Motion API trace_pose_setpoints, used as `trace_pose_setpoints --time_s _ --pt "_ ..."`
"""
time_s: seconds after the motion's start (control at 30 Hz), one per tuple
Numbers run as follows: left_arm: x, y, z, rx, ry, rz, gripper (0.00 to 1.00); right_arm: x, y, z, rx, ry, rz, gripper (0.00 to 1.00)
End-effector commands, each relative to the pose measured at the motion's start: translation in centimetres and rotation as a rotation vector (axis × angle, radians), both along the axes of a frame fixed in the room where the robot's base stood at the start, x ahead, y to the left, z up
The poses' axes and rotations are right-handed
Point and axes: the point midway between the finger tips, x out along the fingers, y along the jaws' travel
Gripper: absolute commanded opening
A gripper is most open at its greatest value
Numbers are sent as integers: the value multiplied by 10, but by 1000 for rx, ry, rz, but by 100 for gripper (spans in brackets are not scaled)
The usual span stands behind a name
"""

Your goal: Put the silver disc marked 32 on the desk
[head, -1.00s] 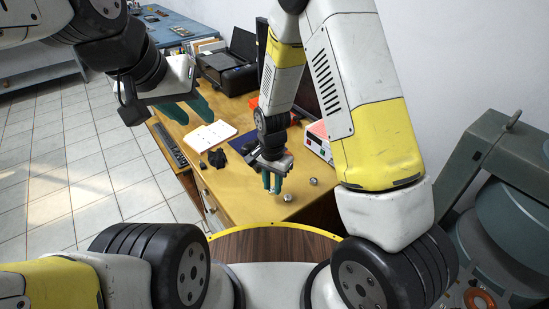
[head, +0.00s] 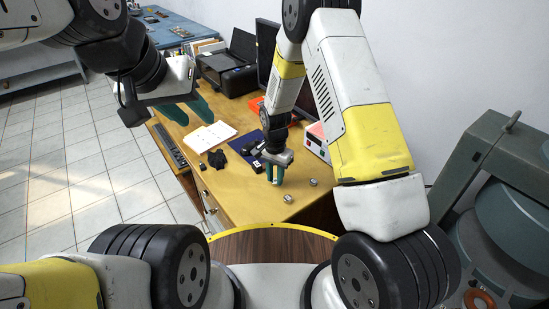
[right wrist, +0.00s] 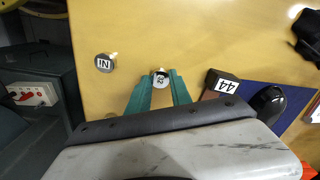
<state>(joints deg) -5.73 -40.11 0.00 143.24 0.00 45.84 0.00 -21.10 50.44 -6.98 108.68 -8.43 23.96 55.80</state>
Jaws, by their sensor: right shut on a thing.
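My right gripper (head: 273,181) is over the near part of the yellow desk (head: 240,205), fingers pointing down. It is shut on a small silver disc (right wrist: 160,79), which shows between its teal fingertips in the right wrist view. The disc's mark looks like 32 but is tiny. I cannot tell whether the disc touches the desk. Another silver piece (right wrist: 104,63), its mark reading like "IN", stands beside the gripper; it also shows in the head view (head: 288,198). A further silver piece (head: 314,182) stands to the right. My left gripper (head: 188,110) is open and empty, at the desk's left side.
A black block marked 44 (right wrist: 222,82) is close to the right gripper, beside a blue mat (right wrist: 285,98) and black mouse (right wrist: 267,102). A red and white box (head: 318,142), papers (head: 210,136) and a printer (head: 232,75) are farther back.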

Motion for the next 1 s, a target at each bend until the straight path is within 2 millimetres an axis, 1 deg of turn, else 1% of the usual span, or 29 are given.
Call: trace_pose_setpoints --time_s 0.1,0.13,0.2,0.23,0.53,0.67,0.77,1.0 --pt "0 0 0 0 0 0 36 0 0 -3 0 0 0 0" --pt "0 0 0 0 0 0 36 0 0 -3 0 0 0 29" --pt "0 0 0 0 0 0 36 0 0 -2 0 0 0 43" --pt "0 0 0 0 0 0 36 0 0 -2 0 0 0 47" --pt "0 0 0 0 0 0 36 0 0 -2 0 0 0 47" --pt "0 0 0 0 0 0 36 1 0 7 1 -3 0 47" --pt "0 0 0 0 0 0 36 1 1 24 2 -3 1 47" --pt "0 0 0 0 0 0 36 1 1 77 2 -5 0 47"
